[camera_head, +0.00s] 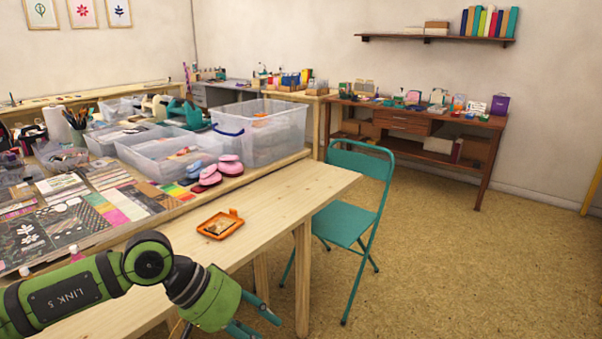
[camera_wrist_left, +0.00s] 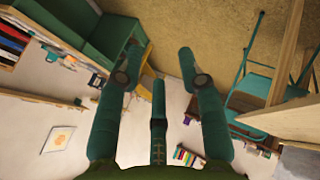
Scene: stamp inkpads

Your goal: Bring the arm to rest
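My left arm (camera_head: 70,292) comes in from the left in the head view, in front of the near edge of the wooden table (camera_head: 290,195). My left gripper (camera_head: 264,326) points down and right beside the table, partly cut off by the bottom edge. In the left wrist view its teal fingers (camera_wrist_left: 160,60) are spread apart with nothing between them. An orange inkpad (camera_head: 220,224) lies on the table, beyond the gripper and apart from it. My right gripper is not in view.
A teal folding chair (camera_head: 345,222) stands at the table's right end. Clear plastic bins (camera_head: 268,132) and pink and blue stampers (camera_head: 231,166) crowd the back of the table. Patterned papers (camera_head: 75,222) lie at left. The floor (camera_head: 470,270) at right is free.

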